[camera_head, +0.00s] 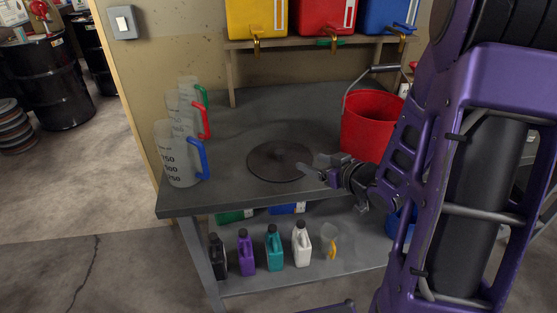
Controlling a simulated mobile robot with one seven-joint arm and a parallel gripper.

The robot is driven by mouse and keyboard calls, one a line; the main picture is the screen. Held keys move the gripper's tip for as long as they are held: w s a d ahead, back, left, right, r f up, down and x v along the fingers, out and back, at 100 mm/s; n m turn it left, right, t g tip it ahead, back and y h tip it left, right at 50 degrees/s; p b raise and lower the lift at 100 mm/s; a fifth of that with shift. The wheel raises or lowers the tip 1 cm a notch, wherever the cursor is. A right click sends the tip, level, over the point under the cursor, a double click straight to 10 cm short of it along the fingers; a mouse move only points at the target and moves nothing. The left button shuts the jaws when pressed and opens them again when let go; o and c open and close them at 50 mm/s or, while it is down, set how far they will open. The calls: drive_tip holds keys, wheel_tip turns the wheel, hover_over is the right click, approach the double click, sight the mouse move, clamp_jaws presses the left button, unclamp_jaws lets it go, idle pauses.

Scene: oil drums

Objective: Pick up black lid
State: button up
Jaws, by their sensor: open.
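A flat, dark round disc, which looks like the black lid (275,164), lies on the grey workbench (240,112) near its middle. My gripper (314,165) reaches in from the right and is at the disc's right edge in the picture. It is open with nothing seen between its fingers. I cannot tell whether the fingertips touch the disc or hover above it. My purple arm hides the right end of the bench.
A red bucket (368,128) stands right behind my gripper. Clear jugs (176,155) stand along the bench's left edge. Several small bottles (274,247) stand on the lower shelf. Yellow, red and blue containers (322,14) sit on a rack behind. The bench's front middle is clear.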

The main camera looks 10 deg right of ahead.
approach(281, 152)
drive_tip(key=x, duration=0.3)
drive_tip(key=shift+w+d+f+b, duration=0.2)
drive_tip(key=shift+w+f+b, duration=0.05)
drive_tip(key=shift+w+b, duration=0.05)
drive_tip(key=x, duration=0.4)
drive_tip(key=shift+w+a, duration=0.2)
drive_tip(key=shift+a, duration=0.3)
drive_tip(key=shift+w+a+f, duration=0.1)
drive_tip(key=shift+w+f, duration=0.05)
drive_tip(key=shift+w, duration=0.25)
clamp_jaws()
